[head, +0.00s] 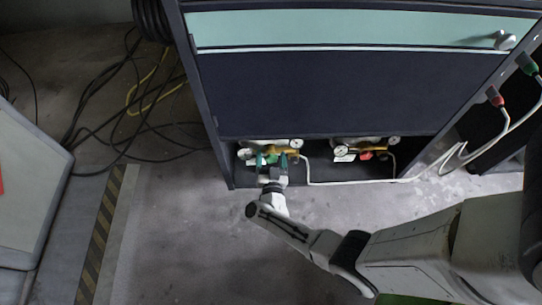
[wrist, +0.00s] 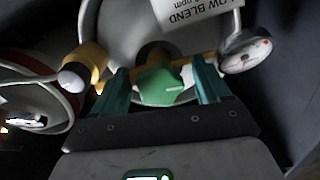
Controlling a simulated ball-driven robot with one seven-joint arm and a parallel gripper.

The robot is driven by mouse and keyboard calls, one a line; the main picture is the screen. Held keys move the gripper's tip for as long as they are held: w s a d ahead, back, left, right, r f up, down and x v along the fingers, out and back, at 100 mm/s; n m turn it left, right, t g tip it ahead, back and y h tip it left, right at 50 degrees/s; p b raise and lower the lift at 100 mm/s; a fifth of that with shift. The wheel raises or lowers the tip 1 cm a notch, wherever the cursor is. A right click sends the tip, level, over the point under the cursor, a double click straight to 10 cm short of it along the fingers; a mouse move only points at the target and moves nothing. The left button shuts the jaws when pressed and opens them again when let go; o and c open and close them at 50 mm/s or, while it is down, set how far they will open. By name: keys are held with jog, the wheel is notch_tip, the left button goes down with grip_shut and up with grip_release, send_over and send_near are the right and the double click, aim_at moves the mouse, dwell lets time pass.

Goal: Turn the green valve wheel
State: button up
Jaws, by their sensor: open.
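The green valve wheel (wrist: 160,85) sits on a brass regulator in front of a grey gas cylinder. In the wrist view my gripper (wrist: 161,72) is open, with one teal finger on each side of the wheel. A gap shows between the wheel and each finger, so I cannot see contact. In the head view my gripper (head: 272,160) reaches into the low open bay of the dark cabinet (head: 330,95), at the left regulator. There the wheel is mostly hidden by the fingers and too small to make out clearly.
A pressure gauge (wrist: 246,51) is close to the right finger, and a brass fitting (wrist: 84,68) is close to the left. A white label (wrist: 195,12) hangs above. A second regulator with a red knob (head: 366,155) stands to the right. A white hose (head: 345,182) runs along the bay front.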

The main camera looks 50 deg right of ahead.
jog(key=shift+w+d, duration=0.4)
jog(key=shift+d, duration=0.2)
jog(key=shift+c, duration=0.2)
jog(key=c, duration=1)
